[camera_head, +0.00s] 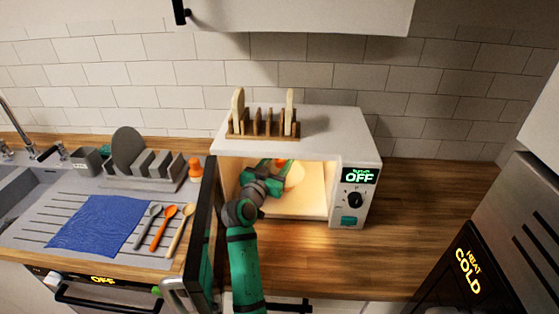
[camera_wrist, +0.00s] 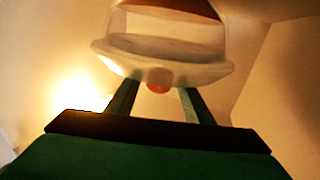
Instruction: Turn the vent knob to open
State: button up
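In the head view, my gripper (camera_head: 276,170) reaches through the open door into the lit microwave (camera_head: 345,142). A pale rounded cover (camera_head: 297,174) stands inside, partly hidden by my gripper. A small orange spot (camera_head: 281,162) shows by the fingertips; it is probably the vent knob. In the wrist view, a pale, see-through cover (camera_wrist: 165,55) is just ahead of my gripper (camera_wrist: 158,92). Its small reddish knob (camera_wrist: 158,80) lies between the two spread fingers, with visible gaps at both sides. The knob's turn position cannot be made out.
The microwave door (camera_head: 205,235) stands open left of my arm. A wooden rack (camera_head: 262,133) sits on top of the microwave. The display reads OFF, above a black dial (camera_head: 355,200). The wooden counter (camera_head: 440,205) at right is clear.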

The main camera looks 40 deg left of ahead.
jog(key=shift+w+d, duration=0.1)
jog(key=shift+d, duration=0.05)
jog(key=shift+n+y, duration=0.5)
jog(key=shift+y, duration=0.1)
jog(key=shift+d+n+g+y, duration=0.1)
jog(key=shift+n+g+y, duration=0.3)
jog(key=shift+y, duration=0.3)
jog(key=shift+w+n+g+y, duration=0.1)
jog(key=shift+n+g+y, duration=1)
jog(key=shift+n+y, duration=0.75)
jog(key=shift+n+g+y, duration=0.75)
jog(key=shift+g+y, duration=0.45)
jog(key=shift+y, duration=0.35)
